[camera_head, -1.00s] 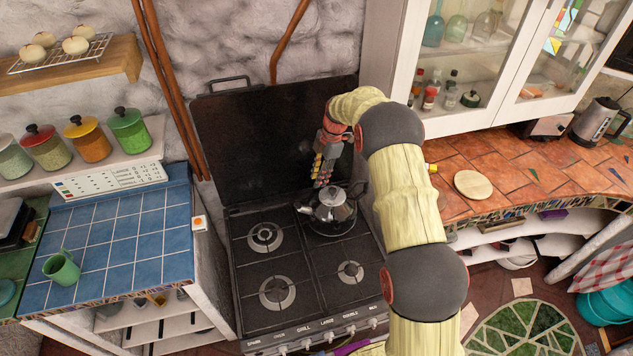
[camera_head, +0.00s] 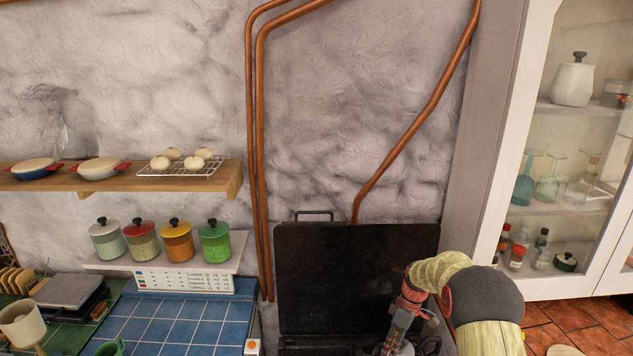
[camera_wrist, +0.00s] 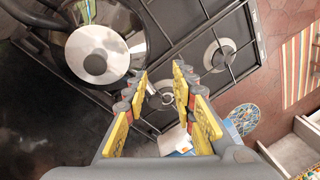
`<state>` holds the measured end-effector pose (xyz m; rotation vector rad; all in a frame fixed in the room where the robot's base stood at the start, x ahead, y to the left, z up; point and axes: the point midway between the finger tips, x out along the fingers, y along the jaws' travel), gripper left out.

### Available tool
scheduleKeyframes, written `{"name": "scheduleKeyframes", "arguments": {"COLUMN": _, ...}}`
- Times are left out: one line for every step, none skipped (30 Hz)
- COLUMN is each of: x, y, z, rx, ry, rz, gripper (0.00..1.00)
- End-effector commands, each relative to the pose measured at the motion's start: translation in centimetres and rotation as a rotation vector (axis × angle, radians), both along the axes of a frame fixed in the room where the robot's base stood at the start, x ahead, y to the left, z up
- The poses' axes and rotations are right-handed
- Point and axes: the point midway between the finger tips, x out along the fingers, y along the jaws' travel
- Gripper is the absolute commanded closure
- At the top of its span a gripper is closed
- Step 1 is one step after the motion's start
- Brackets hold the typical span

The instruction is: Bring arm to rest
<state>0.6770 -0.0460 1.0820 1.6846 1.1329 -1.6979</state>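My gripper (camera_wrist: 160,98) shows in the wrist view with its two yellow-padded fingers apart and nothing between them. A metal kettle (camera_wrist: 128,45) with a dark lid knob stands on the stove (camera_wrist: 228,38), at the upper left of that view. The fingers are beside and above the kettle, and I see no contact. In the head view my arm reaches in from the lower right. My gripper's wrist part shows there in front of the stove's raised black lid (camera_head: 345,265). Its fingertips and most of the kettle are cut off or hidden at the lower edge.
A blue tiled counter (camera_head: 175,315) lies left of the stove. Several jars stand on a small shelf (camera_head: 165,260) above it. A wooden shelf (camera_head: 225,180) holds buns on a rack. A white glass-door cabinet (camera_head: 525,150) stands close to the right of my arm.

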Motion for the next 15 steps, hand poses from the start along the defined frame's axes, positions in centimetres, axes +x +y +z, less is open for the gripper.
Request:
{"name": "scheduleKeyframes", "arguments": {"x": -1.2, "y": 0.0, "z": 1.1, "rx": -0.021, "ry": 0.017, "rz": -0.081, "gripper": 0.74}}
{"name": "scheduleKeyframes", "arguments": {"x": -2.1, "y": 0.0, "z": 1.5, "rx": -0.035, "ry": 0.030, "rz": -0.138, "gripper": 0.74}}
{"name": "scheduleKeyframes", "arguments": {"x": -3.2, "y": 0.1, "z": 2.3, "rx": -0.054, "ry": 0.044, "rz": -0.212, "gripper": 0.74}}
{"name": "scheduleKeyframes", "arguments": {"x": -4.1, "y": 0.1, "z": 2.8, "rx": -0.069, "ry": 0.054, "rz": -0.265, "gripper": 0.74}}
{"name": "scheduleKeyframes", "arguments": {"x": -5.0, "y": 0.2, "z": 3.4, "rx": -0.081, "ry": 0.061, "rz": -0.318, "gripper": 0.74}}
{"name": "scheduleKeyframes", "arguments": {"x": -6.2, "y": 0.3, "z": 4.2, "rx": -0.097, "ry": 0.067, "rz": -0.381, "gripper": 0.74}}
{"name": "scheduleKeyframes", "arguments": {"x": -7.0, "y": 0.4, "z": 4.8, "rx": -0.110, "ry": 0.070, "rz": -0.425, "gripper": 0.74}}
{"name": "scheduleKeyframes", "arguments": {"x": -7.8, "y": 0.4, "z": 5.4, "rx": -0.120, "ry": 0.070, "rz": -0.466, "gripper": 0.74}}
{"name": "scheduleKeyframes", "arguments": {"x": -8.9, "y": 0.5, "z": 6.1, "rx": -0.131, "ry": 0.070, "rz": -0.518, "gripper": 0.74}}
{"name": "scheduleKeyframes", "arguments": {"x": -9.7, "y": 0.6, "z": 6.7, "rx": -0.140, "ry": 0.068, "rz": -0.555, "gripper": 0.74}}
{"name": "scheduleKeyframes", "arguments": {"x": -10.5, "y": 0.7, "z": 7.3, "rx": -0.148, "ry": 0.066, "rz": -0.590, "gripper": 0.74}}
{"name": "scheduleKeyframes", "arguments": {"x": -11.6, "y": 0.9, "z": 7.9, "rx": -0.157, "ry": 0.062, "rz": -0.634, "gripper": 0.74}}
{"name": "scheduleKeyframes", "arguments": {"x": -12.4, "y": 1.0, "z": 8.4, "rx": -0.164, "ry": 0.059, "rz": -0.665, "gripper": 0.74}}
{"name": "scheduleKeyframes", "arguments": {"x": -13.2, "y": 1.1, "z": 8.9, "rx": -0.168, "ry": 0.055, "rz": -0.695, "gripper": 0.74}}
{"name": "scheduleKeyframes", "arguments": {"x": -14.3, "y": 1.2, "z": 9.5, "rx": -0.174, "ry": 0.046, "rz": -0.734, "gripper": 0.74}}
